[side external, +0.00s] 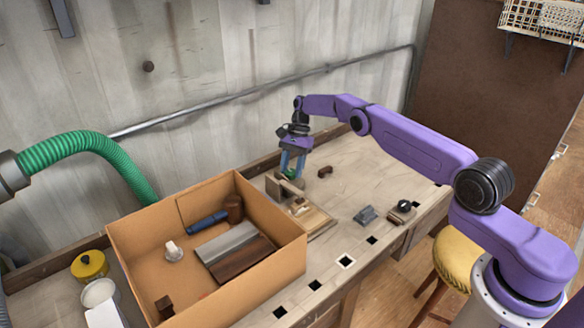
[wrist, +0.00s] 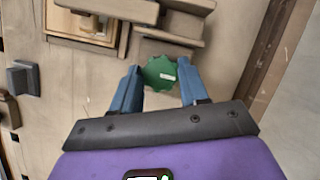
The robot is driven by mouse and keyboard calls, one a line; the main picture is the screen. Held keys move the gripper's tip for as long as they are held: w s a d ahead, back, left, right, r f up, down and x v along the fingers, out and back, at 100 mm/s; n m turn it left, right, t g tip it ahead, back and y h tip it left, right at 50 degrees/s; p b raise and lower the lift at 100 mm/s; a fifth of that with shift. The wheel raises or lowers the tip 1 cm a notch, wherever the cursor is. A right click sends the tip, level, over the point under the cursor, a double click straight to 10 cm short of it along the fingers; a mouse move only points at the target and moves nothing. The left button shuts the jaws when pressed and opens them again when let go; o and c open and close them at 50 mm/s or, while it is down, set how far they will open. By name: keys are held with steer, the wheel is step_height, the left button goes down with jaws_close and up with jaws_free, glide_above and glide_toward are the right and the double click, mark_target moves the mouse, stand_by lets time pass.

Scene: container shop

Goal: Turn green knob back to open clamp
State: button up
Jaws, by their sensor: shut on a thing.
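The green knob (wrist: 160,73) sits between the two blue fingers of my gripper (wrist: 158,82) in the wrist view. A white mark shows on its face. In the side view my gripper (side external: 292,168) points down over the wooden clamp (side external: 287,191), with the green knob (side external: 290,173) between its fingers. The gripper is shut on the knob. The clamp stands on a wooden board (side external: 318,222) on the bench. In the wrist view the clamp's wooden jaws (wrist: 170,42) lie just beyond the knob. The clamp's screw is hidden from me.
An open cardboard box (side external: 265,281) stands left of the clamp, holding a mallet, boards and a white bulb-like item. A small brown piece (side external: 325,171), a grey block (side external: 367,215) and a black-knobbed block (side external: 402,209) lie to the right. The wall rises close behind the clamp.

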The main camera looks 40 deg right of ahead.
mark_target(291, 171)
steer(key=shift+d, duration=0.1)
stand_by(0.3)
steer(key=o, duration=1)
steer(key=shift+o, duration=0.2)
steer(key=shift+v, duration=1.55)
step_height(291, 171, up, 7)
